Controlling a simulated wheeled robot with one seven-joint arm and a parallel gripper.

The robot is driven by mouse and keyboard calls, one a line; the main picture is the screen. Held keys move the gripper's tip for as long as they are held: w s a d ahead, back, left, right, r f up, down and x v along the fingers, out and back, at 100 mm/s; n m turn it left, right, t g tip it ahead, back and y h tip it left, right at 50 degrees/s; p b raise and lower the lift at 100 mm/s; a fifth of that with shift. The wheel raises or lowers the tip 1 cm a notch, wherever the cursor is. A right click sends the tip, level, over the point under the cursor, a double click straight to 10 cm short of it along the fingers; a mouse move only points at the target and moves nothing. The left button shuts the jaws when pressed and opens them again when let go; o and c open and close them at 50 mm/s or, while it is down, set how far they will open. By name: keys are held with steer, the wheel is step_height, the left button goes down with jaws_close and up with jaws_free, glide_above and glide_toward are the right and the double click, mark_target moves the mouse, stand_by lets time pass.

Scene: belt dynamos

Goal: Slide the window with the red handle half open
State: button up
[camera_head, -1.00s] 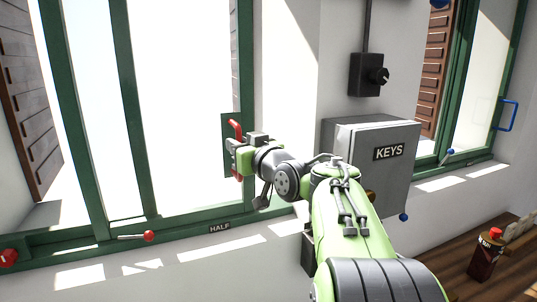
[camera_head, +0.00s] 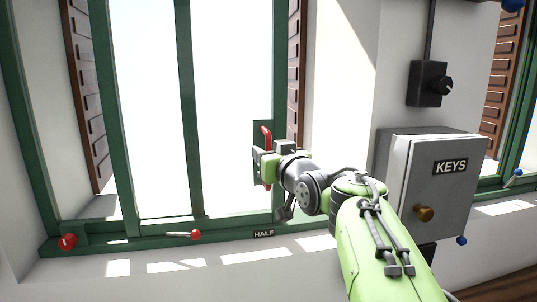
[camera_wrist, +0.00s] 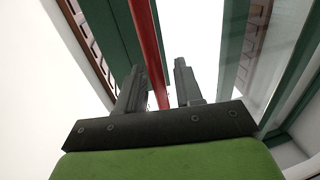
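The window (camera_head: 187,110) with the red handle has a green frame and fills the left half of the head view. Its upright red handle (camera_head: 265,135) sits on a dark green plate at the right-hand stile. My gripper (camera_head: 262,158) is at this handle. In the wrist view, the red handle (camera_wrist: 149,50) runs between the two fingers of my gripper (camera_wrist: 160,80). The fingers are apart, with a visible gap on the right finger's side. A HALF label (camera_head: 264,233) is on the lower frame, almost below the handle.
A red-tipped lever (camera_head: 190,234) and a red knob (camera_head: 67,241) are on the lower frame. A grey KEYS box (camera_head: 440,185) with a brass knob juts from the wall right of my arm. A black switch box (camera_head: 428,84) is above it. Another green window stands far right.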

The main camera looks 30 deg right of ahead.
steer(key=s+a+b, duration=0.1)
steer(key=s+b, duration=0.2)
steer(key=s, duration=1.2)
steer(key=shift+s+a, duration=0.15)
steer(key=shift+s, duration=0.2)
steer(key=a+f+g+y, duration=0.2)
steer(key=a+f+g, duration=0.2)
steer(key=a+f, duration=0.45)
steer(key=s+a+f+g, duration=0.2)
steer(key=s+f+g, duration=0.2)
steer(key=s+f, duration=0.3)
steer(key=s+a+f+n+g, duration=0.1)
steer(key=s+f+g, duration=0.3)
steer(key=s+f, duration=0.4)
step_height(320, 180, down, 6)
steer(key=shift+a+r, duration=0.1)
steer(key=shift+a, duration=0.75)
steer(key=shift+w, duration=0.1)
